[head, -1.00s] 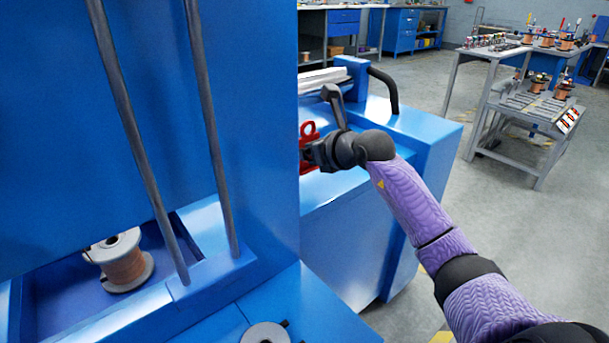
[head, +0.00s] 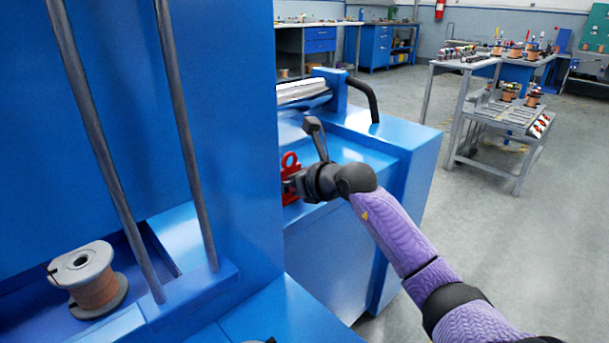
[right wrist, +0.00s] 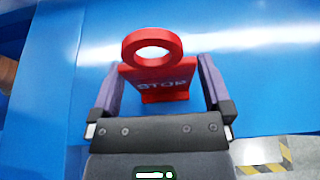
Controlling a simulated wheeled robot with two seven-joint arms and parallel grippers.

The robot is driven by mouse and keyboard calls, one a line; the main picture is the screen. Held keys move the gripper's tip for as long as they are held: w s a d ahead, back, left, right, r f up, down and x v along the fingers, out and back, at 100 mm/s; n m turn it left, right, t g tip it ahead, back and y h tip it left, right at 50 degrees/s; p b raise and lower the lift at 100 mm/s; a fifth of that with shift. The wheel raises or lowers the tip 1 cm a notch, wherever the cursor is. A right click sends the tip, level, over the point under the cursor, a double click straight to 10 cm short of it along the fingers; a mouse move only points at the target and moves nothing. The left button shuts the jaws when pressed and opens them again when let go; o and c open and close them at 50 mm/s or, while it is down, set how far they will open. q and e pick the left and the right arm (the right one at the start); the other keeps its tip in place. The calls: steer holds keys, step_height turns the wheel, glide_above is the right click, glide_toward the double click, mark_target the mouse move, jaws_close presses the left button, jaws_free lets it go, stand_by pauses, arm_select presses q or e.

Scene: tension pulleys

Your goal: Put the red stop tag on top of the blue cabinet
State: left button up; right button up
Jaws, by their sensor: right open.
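The red stop tag (head: 290,163) has a ring at its top and stands against the blue machine body, partly hidden behind my right gripper. In the right wrist view the tag (right wrist: 160,78) shows its ring and the word STOP. My right gripper (right wrist: 161,66) is open, with one finger on each side of the tag; I cannot tell whether either finger touches it. In the head view this gripper (head: 291,184) is seen from the side. A blue cabinet (head: 376,45) stands at the back, near a bench with blue drawers (head: 320,40). My left gripper is out of view.
A tall blue machine panel with two grey rods (head: 180,120) fills the left. A copper wire spool (head: 95,287) sits in its recess.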

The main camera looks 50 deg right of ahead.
steer(key=p+v, duration=0.6)
steer(key=v, duration=0.5)
steer(key=s+a+f+m+y, duration=0.1)
steer(key=s+a+f+m, duration=0.1)
steer(key=f+m, duration=0.5)
steer(key=s+a+f+m+y, duration=0.15)
steer(key=f+m, duration=0.25)
steer(key=f, duration=0.8)
steer(key=s+a+f+m+g+h, duration=0.35)
steer(key=s+f+m, duration=0.8)
steer(key=f, duration=0.45)
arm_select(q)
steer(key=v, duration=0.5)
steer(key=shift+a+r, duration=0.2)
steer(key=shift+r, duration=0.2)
arm_select(e)
steer(key=s+a+f+m+g, duration=0.3)
steer(key=s+a+g, duration=0.1)
steer(key=s, duration=0.6)
steer(key=s+a+f+m+g+y, duration=0.1)
steer(key=s+a+f+m+g, duration=0.2)
steer(key=s, duration=0.8)
steer(key=s+a+f+m+g, duration=0.3)
steer(key=s+a+f+g, duration=0.1)
steer(key=s, duration=0.7)
steer(key=shift+s+a+g+y, duration=0.25)
steer(key=shift+a+g+y, duration=0.05)
steer(key=shift+a+g, duration=0.5)
steer(key=shift+f+m, duration=0.1)
steer(key=shift+m, duration=0.15)
